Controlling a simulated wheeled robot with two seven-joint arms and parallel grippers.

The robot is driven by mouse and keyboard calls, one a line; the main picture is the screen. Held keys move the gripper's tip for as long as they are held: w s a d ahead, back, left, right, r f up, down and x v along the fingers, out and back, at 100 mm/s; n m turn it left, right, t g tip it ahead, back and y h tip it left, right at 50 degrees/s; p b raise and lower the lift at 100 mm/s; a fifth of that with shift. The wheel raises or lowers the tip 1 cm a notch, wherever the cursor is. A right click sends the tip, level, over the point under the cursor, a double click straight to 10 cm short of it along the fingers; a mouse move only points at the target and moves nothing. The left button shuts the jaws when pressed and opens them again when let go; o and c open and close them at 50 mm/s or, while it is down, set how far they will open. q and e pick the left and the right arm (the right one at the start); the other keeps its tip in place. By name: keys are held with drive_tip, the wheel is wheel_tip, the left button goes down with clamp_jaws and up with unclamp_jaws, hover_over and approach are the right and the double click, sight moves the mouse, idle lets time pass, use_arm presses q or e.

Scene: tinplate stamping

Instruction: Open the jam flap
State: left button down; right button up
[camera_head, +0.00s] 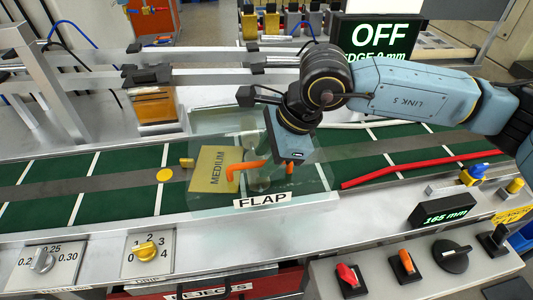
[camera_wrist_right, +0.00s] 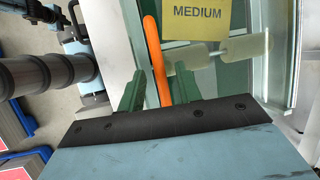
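The jam flap (camera_head: 318,178) is a clear panel over the green belt, with a white FLAP label (camera_head: 262,200) along its front edge. It looks down over the belt. Its orange handle (camera_head: 248,166) is partly hidden behind my right gripper in the head view. My right gripper (camera_head: 282,162) points down at the handle's right part. In the right wrist view, the orange handle (camera_wrist_right: 151,40) runs between the two green fingers of my right gripper (camera_wrist_right: 160,72), with a small gap visible on each side. My left gripper is in neither view.
A yellow MEDIUM plate (camera_head: 213,170) lies under or beside the clear panel, and a yellow disc (camera_head: 164,175) lies left of it. Knobs and a 165 mm display (camera_head: 443,210) line the front. The sign (camera_head: 378,38) reads OFF.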

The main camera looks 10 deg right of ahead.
clamp_jaws()
drive_tip(key=w+r+g+p, duration=0.2)
drive_tip(key=w+r+p, duration=0.2)
drive_tip(key=r, duration=0.3)
drive_tip(key=w+r+g+p, duration=0.2)
drive_tip(key=w+r+p, duration=0.1)
drive_tip(key=r, duration=0.5)
drive_tip(key=shift+w+m+p, duration=0.4)
drive_tip(key=shift+w, duration=0.3)
drive_tip(key=shift+f, duration=0.15)
